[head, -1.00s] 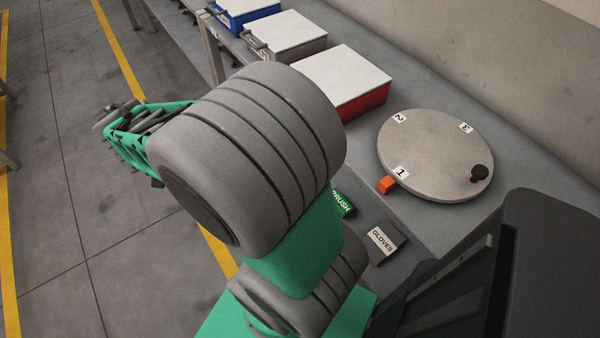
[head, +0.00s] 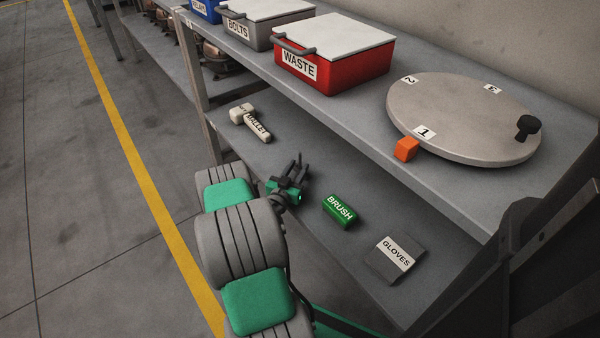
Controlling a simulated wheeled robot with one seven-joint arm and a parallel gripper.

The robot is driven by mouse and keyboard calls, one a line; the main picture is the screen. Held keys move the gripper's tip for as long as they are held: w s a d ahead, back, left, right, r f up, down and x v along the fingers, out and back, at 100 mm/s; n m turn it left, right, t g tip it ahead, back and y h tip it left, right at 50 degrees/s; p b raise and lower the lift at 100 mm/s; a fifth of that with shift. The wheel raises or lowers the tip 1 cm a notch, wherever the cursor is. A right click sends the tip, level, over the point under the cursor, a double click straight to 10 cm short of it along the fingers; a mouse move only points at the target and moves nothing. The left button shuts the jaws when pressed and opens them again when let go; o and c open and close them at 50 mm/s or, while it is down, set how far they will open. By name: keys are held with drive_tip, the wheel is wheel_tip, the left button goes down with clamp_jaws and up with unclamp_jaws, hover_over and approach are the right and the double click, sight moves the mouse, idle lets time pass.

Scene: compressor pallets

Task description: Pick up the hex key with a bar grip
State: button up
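I cannot make out a hex key anywhere in the head view. My gripper (head: 297,162) is over the lower shelf (head: 305,228), between the mallet and the green brush block. Its two dark fingers point up and away in the picture, with a gap between them. Nothing shows between the fingers, though they are small here. My arm hides part of the shelf's front edge.
The lower shelf holds a mallet (head: 252,123), a green brush block (head: 339,212) and a gloves pack (head: 395,259). Above stand a red waste box (head: 340,68), a grey bolts box (head: 262,35), a numbered round turntable (head: 460,115) and an orange block (head: 406,149).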

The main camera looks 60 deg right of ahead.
drive_tip(key=shift+d, duration=1.25)
drive_tip(key=shift+w, duration=0.1)
drive_tip(key=shift+c, duration=0.5)
clamp_jaws()
